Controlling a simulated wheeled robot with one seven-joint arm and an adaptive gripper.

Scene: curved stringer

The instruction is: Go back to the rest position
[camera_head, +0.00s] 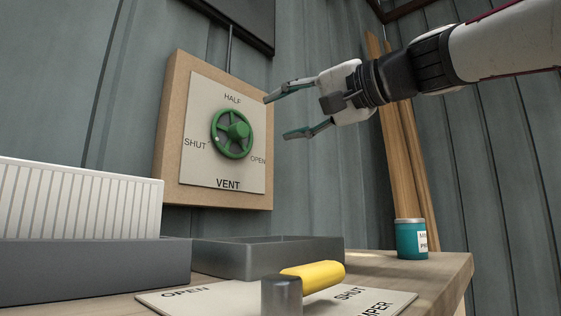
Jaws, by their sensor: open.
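My gripper (275,117) is open and empty. It reaches in from the upper right with its two fingers apart, pointing left. It appears in front of and to the right of the green vent wheel (240,131), and no contact shows. The wheel is mounted on a plate (202,170) marked SHUT, HALF, OPEN and VENT, on a wooden board on the wall. A small pale mark on the wheel is on its left side, toward SHUT.
A yellow-handled lever (315,277) sits on a plate marked OPEN and SHUT on the wooden bench (440,272). A grey tray (268,257), a white ribbed block (75,200) in a grey bin, and a teal can (405,240) stand there. Wooden planks (400,150) lean behind my arm.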

